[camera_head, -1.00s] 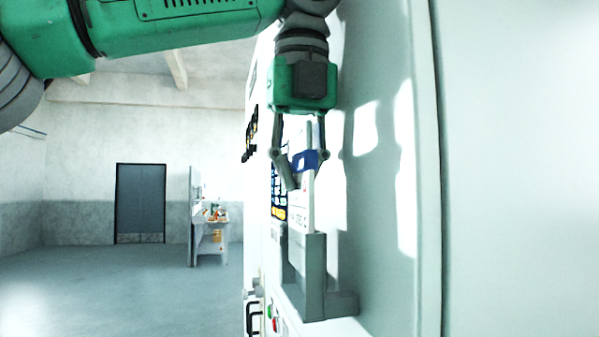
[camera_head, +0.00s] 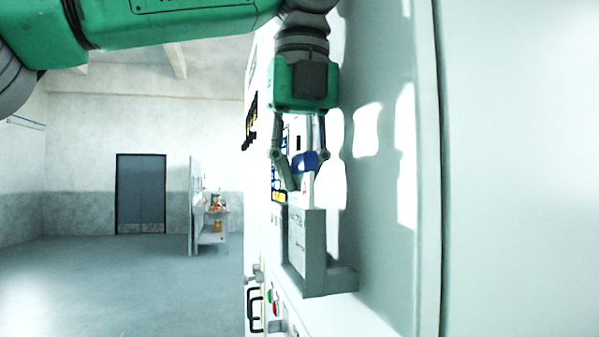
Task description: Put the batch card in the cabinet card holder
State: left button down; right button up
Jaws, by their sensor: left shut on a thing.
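The batch card (camera_head: 307,189) is white with a blue band near its top. It stands upright, and its lower part is hidden inside the grey cabinet card holder (camera_head: 314,245). The holder is fixed to the cabinet face in the middle of the head view. My left gripper (camera_head: 299,183) points down from above and is shut on the card's upper part, just above the holder's top edge. How far down the card reaches inside cannot be seen. My right gripper is not in view.
The white cabinet (camera_head: 388,230) fills the right side. Below the holder are a black handle (camera_head: 254,308) and a red and green button panel (camera_head: 272,303). A workbench (camera_head: 210,228) and a dark door (camera_head: 141,194) stand far back, with open floor between.

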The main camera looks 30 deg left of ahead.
pick_arm(q)
jog(key=shift+f, duration=0.25)
jog(key=c, duration=1.6)
grip_release()
jog(key=shift+r, duration=0.1)
jog(key=r, duration=0.7)
jog(key=shift+s+d+r, duration=0.1)
jog(key=shift+s+d, duration=0.15)
jog(key=shift+d, duration=0.15)
jog(key=shift+a, duration=0.1)
